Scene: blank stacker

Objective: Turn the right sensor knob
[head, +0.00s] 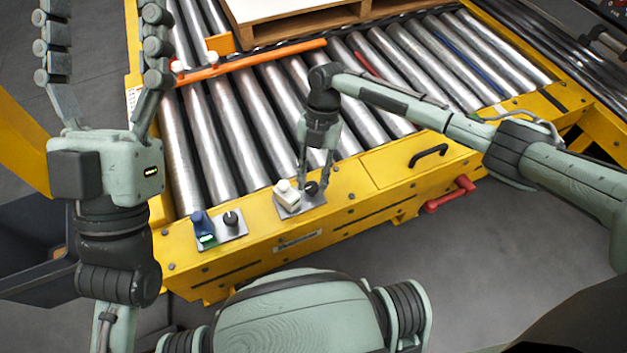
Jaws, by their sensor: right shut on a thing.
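The right sensor plate (290,211) sits on the yellow conveyor frame, with a white sensor block (285,192) on its left side. The dark right sensor knob (311,188) is on the plate's right side. My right gripper (315,183) points down and is shut on this knob; its fingers hide part of it. My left gripper (103,60) is raised at the left, pointing up, with its fingers wide apart and empty. The left sensor plate (237,236) has a blue sensor (202,223) with a green light and a dark knob (231,218).
Metal rollers (240,120) lie behind the frame, crossed by an orange bar (255,62). A wooden pallet (310,25) is at the back. A black handle (428,155) and a red handle (450,194) stick out at the right of the frame. Grey floor is in front.

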